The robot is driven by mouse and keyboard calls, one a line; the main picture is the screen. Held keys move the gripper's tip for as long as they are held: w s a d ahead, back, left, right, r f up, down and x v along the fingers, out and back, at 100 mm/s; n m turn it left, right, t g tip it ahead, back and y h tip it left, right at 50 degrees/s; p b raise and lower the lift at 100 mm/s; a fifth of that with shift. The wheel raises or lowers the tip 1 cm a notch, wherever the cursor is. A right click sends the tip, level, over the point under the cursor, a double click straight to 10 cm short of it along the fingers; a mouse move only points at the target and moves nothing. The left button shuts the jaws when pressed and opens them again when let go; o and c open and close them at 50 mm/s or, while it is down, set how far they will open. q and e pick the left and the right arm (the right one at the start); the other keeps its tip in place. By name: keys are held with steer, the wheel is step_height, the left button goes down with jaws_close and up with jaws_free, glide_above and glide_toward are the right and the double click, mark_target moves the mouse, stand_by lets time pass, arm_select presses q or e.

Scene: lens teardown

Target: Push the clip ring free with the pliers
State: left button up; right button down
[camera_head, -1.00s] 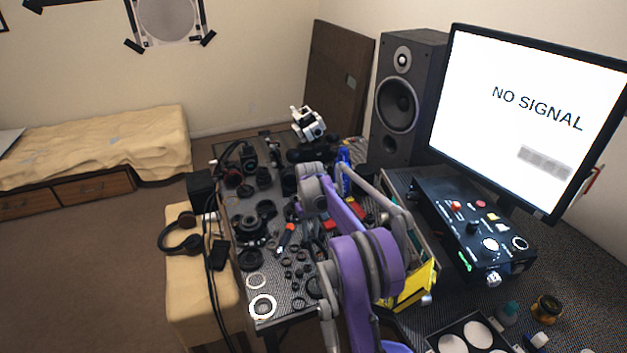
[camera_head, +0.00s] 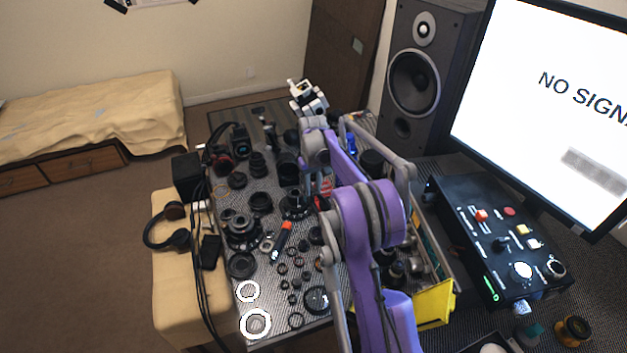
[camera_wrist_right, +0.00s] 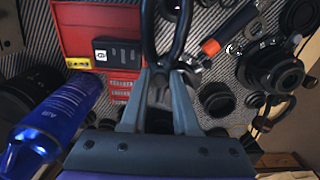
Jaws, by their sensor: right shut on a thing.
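My right gripper (camera_wrist_right: 160,78) is shut on the dark pliers (camera_wrist_right: 149,35) in the right wrist view. The looped part of the pliers extends beyond the fingers, over the bench. Lens parts stand there, including a dark ringed lens part (camera_head: 295,203); a similar one (camera_wrist_right: 275,68) shows at the right of the wrist view. I cannot tell which part is the clip ring. My left gripper is not in view.
The patterned bench (camera_head: 222,318) is crowded with lens barrels and small rings. Two white rings, one (camera_head: 248,291) behind the other (camera_head: 256,323), lie near its front left. An orange-tipped tool (camera_head: 282,240) lies mid-bench. A blue can (camera_wrist_right: 55,120) and red box (camera_wrist_right: 75,42) are close to the gripper.

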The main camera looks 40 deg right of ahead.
steer(key=shift+s+a+f, duration=0.15)
steer(key=shift+f, duration=0.35)
steer(key=shift+f+b, duration=0.95)
steer(key=shift+f, duration=0.95)
steer(key=shift+w+d+r, duration=0.1)
steer(key=shift+w+d, duration=0.1)
steer(key=shift+w, duration=0.2)
steer(key=shift+w+d+n+p, duration=0.75)
steer(key=shift+w+n+p, duration=0.15)
steer(key=shift+w+n, duration=0.25)
steer(key=shift+w+d+n+p, duration=0.35)
steer(key=shift+w+n, duration=0.1)
steer(key=shift+n, duration=0.6)
steer(key=shift+w+d+n, duration=0.2)
steer(key=shift+w+n, duration=0.35)
steer(key=shift+n, duration=0.45)
steer(key=w+n+p, duration=0.1)
steer(key=n, duration=0.1)
steer(key=shift+w+n, duration=0.35)
steer(key=shift+n, duration=0.05)
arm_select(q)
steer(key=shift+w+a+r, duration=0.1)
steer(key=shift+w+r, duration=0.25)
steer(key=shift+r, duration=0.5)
arm_select(e)
steer(key=shift+s+d, duration=0.1)
steer(key=shift+s, duration=0.05)
